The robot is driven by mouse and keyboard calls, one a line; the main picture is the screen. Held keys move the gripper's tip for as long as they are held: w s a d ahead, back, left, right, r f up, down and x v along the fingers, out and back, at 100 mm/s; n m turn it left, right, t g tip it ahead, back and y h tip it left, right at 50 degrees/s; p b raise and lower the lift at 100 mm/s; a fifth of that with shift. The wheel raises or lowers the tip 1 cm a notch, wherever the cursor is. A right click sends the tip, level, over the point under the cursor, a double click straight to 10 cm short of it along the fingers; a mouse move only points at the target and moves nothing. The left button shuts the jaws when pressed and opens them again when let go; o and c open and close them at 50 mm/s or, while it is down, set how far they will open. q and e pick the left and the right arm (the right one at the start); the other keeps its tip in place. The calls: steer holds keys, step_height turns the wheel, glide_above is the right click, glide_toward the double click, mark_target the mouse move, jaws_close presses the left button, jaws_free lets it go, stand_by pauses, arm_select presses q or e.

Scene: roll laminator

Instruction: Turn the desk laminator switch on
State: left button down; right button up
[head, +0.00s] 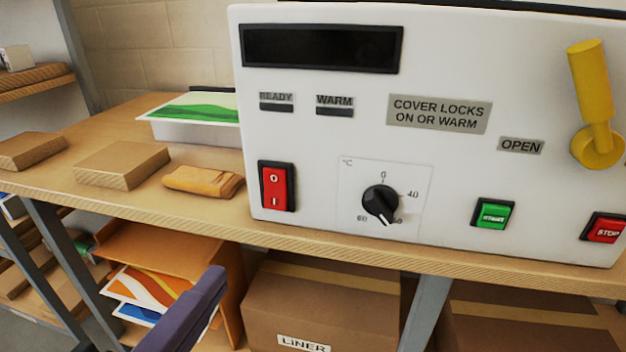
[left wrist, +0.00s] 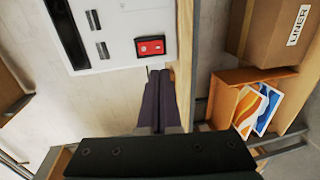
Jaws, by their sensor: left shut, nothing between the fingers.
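The laminator (head: 330,130) is a white panel on a wooden bench. Its red rocker switch (head: 275,188) sits in a black frame at the panel's lower left, with O above and I below. I cannot tell surely which half is pressed in. The switch also shows in the left wrist view (left wrist: 150,46), turned sideways. My left gripper (head: 212,278) is shut and empty, below and left of the switch and apart from it. In the left wrist view its dark purple fingers (left wrist: 160,76) lie together, pointing toward the panel's edge near the switch. My right gripper is out of view.
The display (head: 320,48) is dark. A black dial (head: 381,203), green START button (head: 493,214), red STOP button (head: 604,229) and raised yellow lever (head: 592,100) lie right of the switch. A tan folded cloth (head: 203,181) lies left of the panel. Cardboard boxes (head: 320,300) stand below the bench.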

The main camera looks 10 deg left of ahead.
arm_select(q)
glide_toward(275, 206)
steer(key=w, duration=0.5)
steer(key=shift+w+d+f, duration=0.1)
steer(key=shift+w+f, duration=0.1)
steer(key=shift+f, duration=0.2)
steer(key=shift+w+f, duration=0.1)
steer(key=shift+w, duration=0.6)
steer(key=shift+w+f+t+b, duration=0.2)
steer(key=shift+t+b, duration=0.1)
steer(key=shift+b, duration=0.95)
steer(key=shift+r, duration=0.1)
